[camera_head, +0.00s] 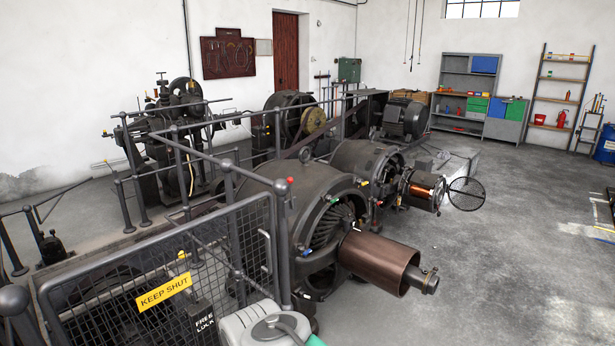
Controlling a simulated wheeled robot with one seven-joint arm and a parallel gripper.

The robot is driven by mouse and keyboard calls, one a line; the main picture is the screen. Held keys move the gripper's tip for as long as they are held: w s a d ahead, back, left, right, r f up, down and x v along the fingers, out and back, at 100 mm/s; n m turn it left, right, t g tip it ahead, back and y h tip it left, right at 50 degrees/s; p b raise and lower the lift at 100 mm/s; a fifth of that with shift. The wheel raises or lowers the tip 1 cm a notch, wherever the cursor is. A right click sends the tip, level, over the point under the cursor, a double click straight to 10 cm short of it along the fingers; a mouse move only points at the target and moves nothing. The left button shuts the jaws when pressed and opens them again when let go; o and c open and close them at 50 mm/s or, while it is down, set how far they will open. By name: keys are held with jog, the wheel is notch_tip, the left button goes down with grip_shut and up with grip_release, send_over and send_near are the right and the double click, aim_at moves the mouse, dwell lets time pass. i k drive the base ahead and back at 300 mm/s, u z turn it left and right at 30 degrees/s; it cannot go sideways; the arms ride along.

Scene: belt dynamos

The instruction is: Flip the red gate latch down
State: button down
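The mesh gate (213,247) stands at the lower left, with a yellow "KEEP SHUT" sign (164,292) and a dark "FREE LOCK" plate (203,323) on it. Light grey rounded links of my arm (250,324) show at the bottom edge, in front of the gate's lower right corner. My gripper is not in the frame.
Dark pipe railings (190,150) run behind and left of the gate. A large dynamo (300,215) with a brown drum (378,262) stands just right of the gate post. The grey concrete floor (500,270) on the right is mostly clear. Shelves (468,95) stand along the back wall.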

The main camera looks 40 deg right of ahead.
aim_at(290, 179)
jog(key=z, duration=0.25)
jog(key=k, duration=1.35)
jog(key=u, duration=0.15)
jog(key=i, duration=0.4)
jog(key=z, duration=0.9)
jog(key=i, duration=0.75)
jog(key=u, duration=0.45)
jog(key=i, duration=0.85)
jog(key=u, duration=0.95)
